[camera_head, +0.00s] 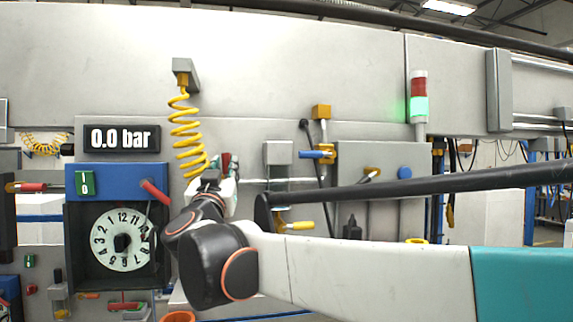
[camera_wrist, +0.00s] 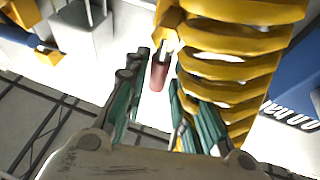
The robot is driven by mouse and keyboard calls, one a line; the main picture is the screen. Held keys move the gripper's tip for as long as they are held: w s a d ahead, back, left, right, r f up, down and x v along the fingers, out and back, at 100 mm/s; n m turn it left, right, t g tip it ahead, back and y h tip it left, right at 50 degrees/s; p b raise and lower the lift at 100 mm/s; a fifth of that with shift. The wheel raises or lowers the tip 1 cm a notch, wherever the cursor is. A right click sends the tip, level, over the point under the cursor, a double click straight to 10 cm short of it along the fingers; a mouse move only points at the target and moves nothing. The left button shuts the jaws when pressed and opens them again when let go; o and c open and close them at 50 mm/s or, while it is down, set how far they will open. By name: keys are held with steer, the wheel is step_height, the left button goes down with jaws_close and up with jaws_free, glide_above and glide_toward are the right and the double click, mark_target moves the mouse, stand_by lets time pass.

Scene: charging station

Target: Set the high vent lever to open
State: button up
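A short handle (camera_wrist: 158,76), dull red, hangs from a yellow fitting (camera_wrist: 168,22) in the wrist view; it is likely the high vent lever, though no label shows. In the wrist view my gripper (camera_wrist: 152,92) is open, with the handle's end between its two green-sided fingers and gaps visible on both sides. In the head view my gripper (camera_head: 224,180) is raised right of the coiled yellow hose. A small red piece (camera_head: 226,160) shows at its tip; my gripper and arm hide most of the fitting.
The coiled yellow hose (camera_head: 186,135) hangs close beside my gripper. A blue-handled lever (camera_head: 318,154) and a grey box (camera_head: 278,152) are to the right. The 0.0 bar display (camera_head: 121,139) and clock-like dial (camera_head: 122,237) are left. A red-handled lever (camera_head: 155,191) sticks out above the dial.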

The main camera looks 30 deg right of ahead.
steer(key=v, duration=0.5)
steer(key=shift+s+d, duration=0.1)
steer(key=shift+d, duration=0.1)
